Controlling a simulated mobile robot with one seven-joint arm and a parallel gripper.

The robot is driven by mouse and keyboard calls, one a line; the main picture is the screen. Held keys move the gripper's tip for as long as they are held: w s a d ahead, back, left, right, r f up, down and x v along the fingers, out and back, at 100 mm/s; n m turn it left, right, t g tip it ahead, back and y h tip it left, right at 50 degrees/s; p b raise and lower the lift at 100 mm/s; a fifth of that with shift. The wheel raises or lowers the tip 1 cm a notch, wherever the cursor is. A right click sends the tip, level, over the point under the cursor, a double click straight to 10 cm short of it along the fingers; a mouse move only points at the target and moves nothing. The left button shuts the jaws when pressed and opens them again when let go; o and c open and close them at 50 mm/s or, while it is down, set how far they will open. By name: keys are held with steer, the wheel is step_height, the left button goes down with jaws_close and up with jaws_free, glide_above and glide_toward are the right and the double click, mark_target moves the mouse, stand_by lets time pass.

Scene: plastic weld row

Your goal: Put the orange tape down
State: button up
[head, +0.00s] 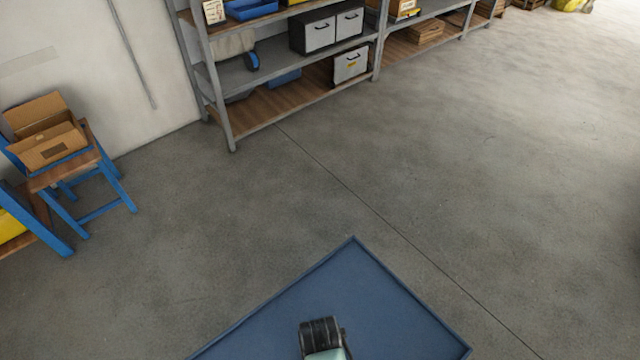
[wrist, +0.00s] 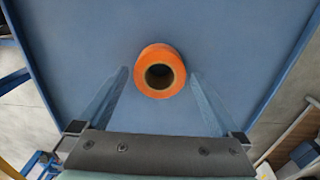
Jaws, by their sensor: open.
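The orange tape (wrist: 161,71) is a roll with a dark round core, seen in the wrist view on the blue surface (wrist: 230,35). My gripper (wrist: 158,75) is open, with one finger on each side of the tape and a gap between each finger and the roll. I cannot tell whether the fingertips reach down to the surface. In the head view the blue surface (head: 385,310) has a raised rim and shows at the bottom. The tape does not show there.
A shelving unit (head: 285,105) with bins and boxes stands at the back. A blue stool (head: 80,175) bearing an open cardboard box (head: 45,135) stands at the left. The grey floor (head: 430,150) between is clear.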

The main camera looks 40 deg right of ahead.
step_height(320, 180, up, 10)
steer(key=w+d+r+n+t+h, duration=0.2)
steer(key=w+r+n+t, duration=0.4)
steer(key=w+r, duration=1.1)
steer(key=w+a+r+n+t+h, duration=0.1)
steer(key=w+r+t, duration=0.2)
steer(key=r, duration=0.4)
steer(key=w+a+r+n+t, duration=0.1)
steer(key=w+a+r+t, duration=0.2)
steer(key=r, duration=0.5)
steer(key=s+a+r+n+t, duration=0.1)
steer(key=a+r+n+t, duration=0.25)
steer(key=r, duration=0.85)
steer(key=a+r+n+t, duration=0.2)
steer(key=r+t, duration=0.3)
steer(key=r, duration=0.7)
steer(key=s+a+r+n+t+y, duration=0.1)
steer(key=s+a+r+n+t, duration=0.1)
steer(key=s+r, duration=0.3)
steer(key=s+a+r+n+t+y, duration=0.2)
steer(key=s+r+t, duration=0.3)
steer(key=r, duration=0.6)
steer(key=shift+s+a, duration=0.5)
steer(key=shift+s, duration=0.15)
